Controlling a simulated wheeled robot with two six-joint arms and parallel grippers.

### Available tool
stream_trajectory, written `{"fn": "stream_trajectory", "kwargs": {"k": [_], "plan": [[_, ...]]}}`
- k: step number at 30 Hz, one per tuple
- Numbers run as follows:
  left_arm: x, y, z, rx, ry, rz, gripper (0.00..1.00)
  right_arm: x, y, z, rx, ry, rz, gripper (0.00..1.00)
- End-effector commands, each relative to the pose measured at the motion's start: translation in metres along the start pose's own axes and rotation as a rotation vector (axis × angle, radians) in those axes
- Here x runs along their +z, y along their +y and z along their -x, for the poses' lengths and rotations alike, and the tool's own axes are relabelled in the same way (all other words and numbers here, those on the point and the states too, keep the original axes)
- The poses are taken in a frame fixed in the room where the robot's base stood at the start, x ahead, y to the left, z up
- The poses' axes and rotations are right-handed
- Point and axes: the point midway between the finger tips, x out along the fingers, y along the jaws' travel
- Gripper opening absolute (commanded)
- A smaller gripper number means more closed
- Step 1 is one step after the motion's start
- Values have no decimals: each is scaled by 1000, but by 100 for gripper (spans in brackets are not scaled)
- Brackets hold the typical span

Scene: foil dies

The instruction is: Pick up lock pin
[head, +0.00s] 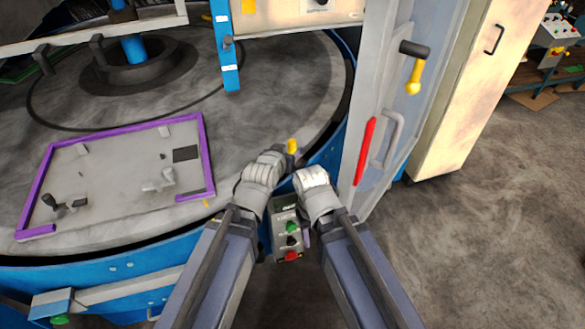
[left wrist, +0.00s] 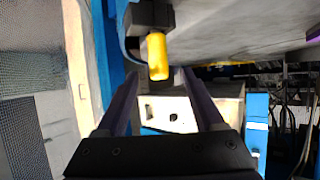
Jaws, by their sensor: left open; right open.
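The lock pin, seen as a yellow grip (head: 292,146), is at the right rim of the round grey table, just beyond my left gripper (head: 271,158). In the left wrist view the yellow grip (left wrist: 157,57) hangs from a dark holder, lined up between the two open fingers (left wrist: 158,74) near their tips. The fingers appear not to touch it. I cannot tell how deep between them it is. My right gripper (head: 312,178) is open and close beside the left one, to its right; its fingers are hard to make out.
A purple-edged frame (head: 207,155) with small grey parts lies on the round table (head: 240,130). A control box (head: 290,232) with green and red buttons is between my forearms. A grey door (head: 380,90) with a red bar and yellow-handled lever stands right. Open floor lies further right.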

Motion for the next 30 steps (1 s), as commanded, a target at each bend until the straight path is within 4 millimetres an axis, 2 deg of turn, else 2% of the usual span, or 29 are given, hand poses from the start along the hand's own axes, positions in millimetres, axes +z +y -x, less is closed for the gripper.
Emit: {"fn": "stream_trajectory", "kwargs": {"k": [1,8,15,22,30], "plan": [[-1,-2,-2,-3,31,3,70,0,0,-6,0,0,0,50],[-10,-3,-4,-5,71,6,70,0,-1,-7,0,0,0,50],[-10,-3,-28,-5,70,6,70,-1,-2,-17,0,0,0,50],[-10,-2,-33,-5,69,5,70,-1,-2,-19,0,0,0,50],[-10,3,-71,-4,69,5,70,-2,-3,-36,0,0,0,50]]}}
